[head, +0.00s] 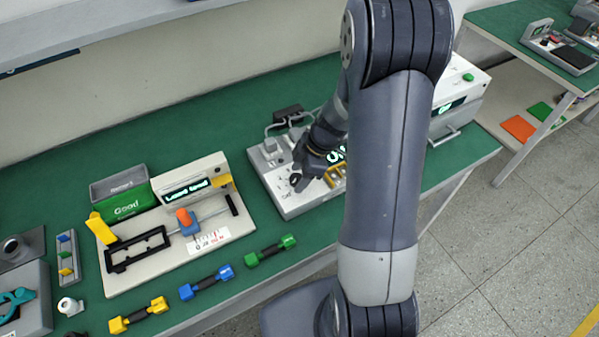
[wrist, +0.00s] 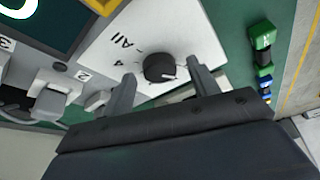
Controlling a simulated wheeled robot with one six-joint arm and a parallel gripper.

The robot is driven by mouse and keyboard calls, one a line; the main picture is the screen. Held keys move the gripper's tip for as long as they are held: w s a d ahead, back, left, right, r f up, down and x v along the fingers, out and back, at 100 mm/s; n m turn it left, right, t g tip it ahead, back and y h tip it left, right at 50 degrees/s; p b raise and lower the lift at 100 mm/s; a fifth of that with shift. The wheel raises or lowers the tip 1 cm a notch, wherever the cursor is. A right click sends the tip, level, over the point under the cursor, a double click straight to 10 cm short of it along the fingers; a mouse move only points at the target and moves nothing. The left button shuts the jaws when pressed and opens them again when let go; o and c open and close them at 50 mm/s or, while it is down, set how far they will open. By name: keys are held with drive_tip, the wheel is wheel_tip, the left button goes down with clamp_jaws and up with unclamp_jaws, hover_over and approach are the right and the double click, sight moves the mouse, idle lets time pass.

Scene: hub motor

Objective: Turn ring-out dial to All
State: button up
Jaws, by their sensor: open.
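The ring-out dial is a round black knob (wrist: 160,67) on a white panel. In the head view it shows as a dark knob (head: 295,180) at the front left of the white tester. Its pale pointer mark faces lower right in the wrist view, away from the "All" label (wrist: 129,40) at upper left; a "4" is printed beside that label. My gripper (wrist: 160,71) is open, with one finger left of the knob and one right. Gaps show between fingers and knob; contact is not visible. My gripper (head: 301,177) is close above the panel in the head view.
Numbered white connector blocks (wrist: 52,100) stand left of the dial in the wrist view. The tester's dark display (wrist: 45,20) is at upper left. Green, blue and yellow dumbbell-shaped parts (head: 270,250) lie along the table's front. A tester with a slide (head: 180,220) stands to the left.

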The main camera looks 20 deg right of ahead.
drive_tip(key=shift+f, duration=0.1)
drive_tip(key=shift+c, duration=0.4)
drive_tip(key=c, duration=0.9)
